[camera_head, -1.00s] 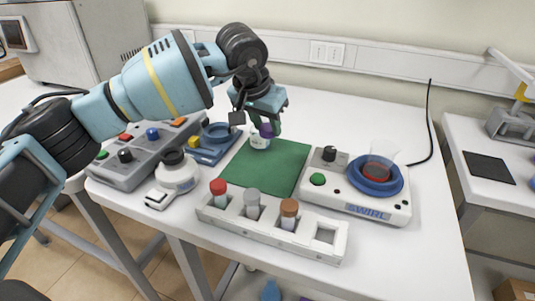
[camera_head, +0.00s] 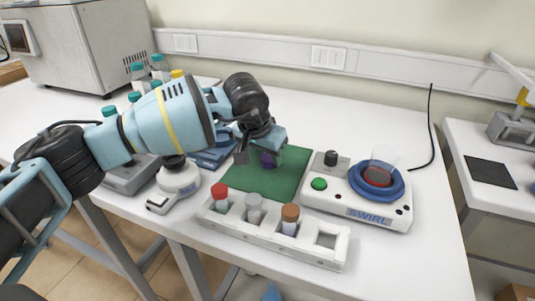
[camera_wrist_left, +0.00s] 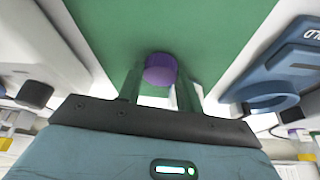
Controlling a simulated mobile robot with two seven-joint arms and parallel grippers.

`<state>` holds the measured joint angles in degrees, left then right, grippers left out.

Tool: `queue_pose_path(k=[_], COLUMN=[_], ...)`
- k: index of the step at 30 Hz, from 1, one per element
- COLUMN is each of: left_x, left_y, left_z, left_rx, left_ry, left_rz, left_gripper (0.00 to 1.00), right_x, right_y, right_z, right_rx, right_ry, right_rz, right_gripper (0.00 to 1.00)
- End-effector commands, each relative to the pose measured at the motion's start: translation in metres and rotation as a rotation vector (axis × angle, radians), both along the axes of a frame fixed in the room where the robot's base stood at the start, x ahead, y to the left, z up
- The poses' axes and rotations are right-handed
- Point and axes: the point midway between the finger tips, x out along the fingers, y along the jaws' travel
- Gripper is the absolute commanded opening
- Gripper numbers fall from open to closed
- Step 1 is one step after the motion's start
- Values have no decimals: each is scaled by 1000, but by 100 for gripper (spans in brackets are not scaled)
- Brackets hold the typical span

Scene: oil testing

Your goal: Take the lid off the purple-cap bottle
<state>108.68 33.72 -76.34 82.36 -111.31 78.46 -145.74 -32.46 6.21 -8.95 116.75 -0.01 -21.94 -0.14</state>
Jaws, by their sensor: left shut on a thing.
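The purple cap (camera_head: 268,160) shows at my left gripper (camera_head: 272,158), above the green mat (camera_head: 250,183). In the left wrist view the purple cap (camera_wrist_left: 160,69) sits between and just past the two fingers of my left gripper (camera_wrist_left: 159,90). A white part of the bottle (camera_wrist_left: 155,101) shows below the cap between the fingers. The left gripper is shut on the purple-cap bottle. Most of the bottle is hidden by the gripper, and I cannot tell its height above the mat. My right gripper is in neither view.
A white rack (camera_head: 262,236) with red-, grey- and brown-capped vials stands in front of the mat. A swirl device (camera_head: 372,208) with a beaker (camera_head: 382,165) stands to the right. A white device (camera_head: 176,185) is at left.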

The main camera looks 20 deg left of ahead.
Motion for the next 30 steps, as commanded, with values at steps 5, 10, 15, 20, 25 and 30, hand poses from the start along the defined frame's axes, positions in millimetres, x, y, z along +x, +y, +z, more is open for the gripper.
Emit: queue_pose_path(k=[5, 10, 15, 20, 25, 30], left_x=[0, 0, 0, 0, -4, -16], left_y=[0, 0, 0, 0, 1, 4], left_z=[-4, -3, -3, -2, 13, 42], left_rx=[0, 0, 0, 0, -3, -1], left_ry=[1, 1, 0, 0, -1, -4], left_rz=[0, 0, 0, 0, 0, -1], left_gripper=[8, 54, 57, 57, 57, 57], right_x=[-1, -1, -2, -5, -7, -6], right_y=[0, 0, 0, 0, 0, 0], right_z=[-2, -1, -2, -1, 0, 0], right_rx=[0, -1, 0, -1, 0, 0], right_ry=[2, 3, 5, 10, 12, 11], right_rz=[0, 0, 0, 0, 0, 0], right_gripper=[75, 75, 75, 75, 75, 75])
